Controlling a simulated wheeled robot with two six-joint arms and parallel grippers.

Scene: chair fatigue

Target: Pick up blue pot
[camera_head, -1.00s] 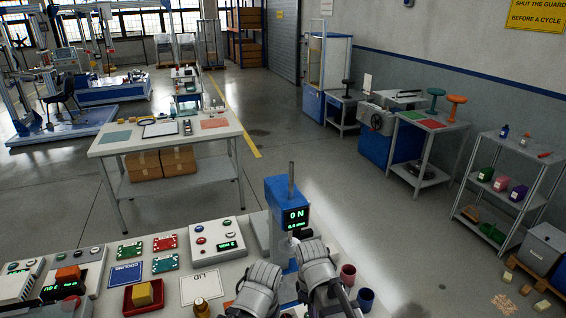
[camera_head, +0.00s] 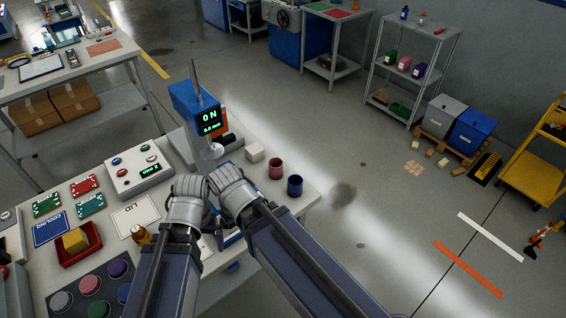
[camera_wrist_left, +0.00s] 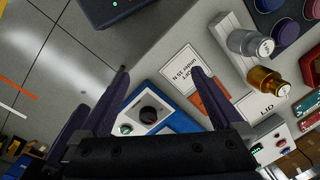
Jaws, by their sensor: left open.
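The blue pot (camera_head: 295,186) stands upright near the right end of the workbench in the head view, right of a dark red pot (camera_head: 276,168). I do not make it out in the left wrist view. My left gripper (camera_head: 188,200) is left of the pots, apart from them. In the left wrist view its two fingers (camera_wrist_left: 160,74) are spread, with nothing between them. My right gripper (camera_head: 228,188) is beside the left one, closer to the pots; its fingers are hidden, so its opening does not show.
A blue press with a lit display (camera_head: 209,121) stands behind my grippers. In the left wrist view, a blue box with a black knob (camera_wrist_left: 148,115), a printed card (camera_wrist_left: 181,75) and an amber bottle (camera_wrist_left: 266,80) are close to the fingers.

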